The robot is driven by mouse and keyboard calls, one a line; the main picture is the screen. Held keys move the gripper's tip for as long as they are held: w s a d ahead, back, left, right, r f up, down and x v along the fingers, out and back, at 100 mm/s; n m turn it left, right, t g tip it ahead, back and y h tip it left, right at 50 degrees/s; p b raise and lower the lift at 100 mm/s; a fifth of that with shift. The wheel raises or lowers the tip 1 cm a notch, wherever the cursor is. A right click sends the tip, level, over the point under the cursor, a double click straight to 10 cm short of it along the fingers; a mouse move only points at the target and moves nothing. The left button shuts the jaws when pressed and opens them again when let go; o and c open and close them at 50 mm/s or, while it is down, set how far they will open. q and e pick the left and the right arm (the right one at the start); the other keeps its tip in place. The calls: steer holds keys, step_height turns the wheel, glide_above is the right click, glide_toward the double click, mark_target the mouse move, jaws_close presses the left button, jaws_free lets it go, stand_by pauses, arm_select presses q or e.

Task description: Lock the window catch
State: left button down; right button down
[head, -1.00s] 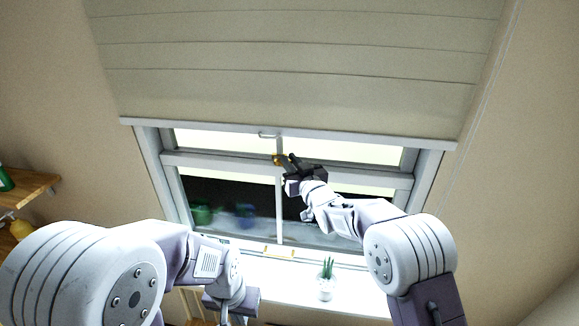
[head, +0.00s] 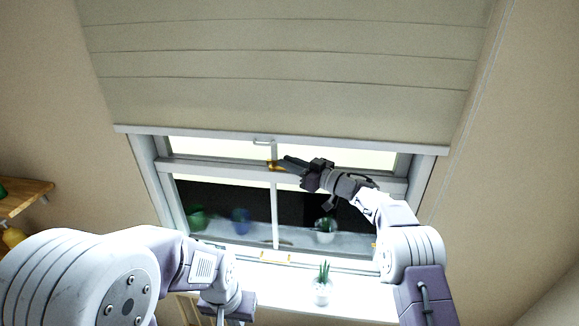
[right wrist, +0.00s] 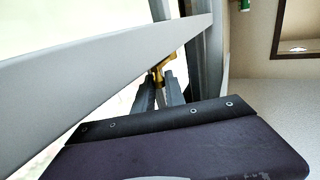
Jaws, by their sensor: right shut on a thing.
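The brass window catch (head: 273,165) sits on the meeting rail at the middle of the white sash window (head: 222,170). My right gripper (head: 284,163) reaches it from the right, its fingers pointing left along the rail. In the right wrist view the brass catch (right wrist: 158,72) shows at the tips of the two dark fingers (right wrist: 160,84), which are shut on part of it. The fingers hide some of the catch, so its exact angle is hard to tell. My left arm is low at the left, and its gripper fingers are not clearly visible.
A beige blind (head: 290,80) hangs just above the catch, its bottom bar (head: 350,143) close over my right gripper. A potted plant (head: 322,286) stands on the bright sill. A wooden shelf (head: 22,197) is at the far left.

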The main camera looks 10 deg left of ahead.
stand_by(0.3)
steer(key=c, duration=1.5)
jaws_free()
steer(key=shift+a, duration=0.1)
steer(key=shift+o, duration=0.5)
steer(key=shift+s+a, duration=0.1)
steer(key=shift+s, duration=0.05)
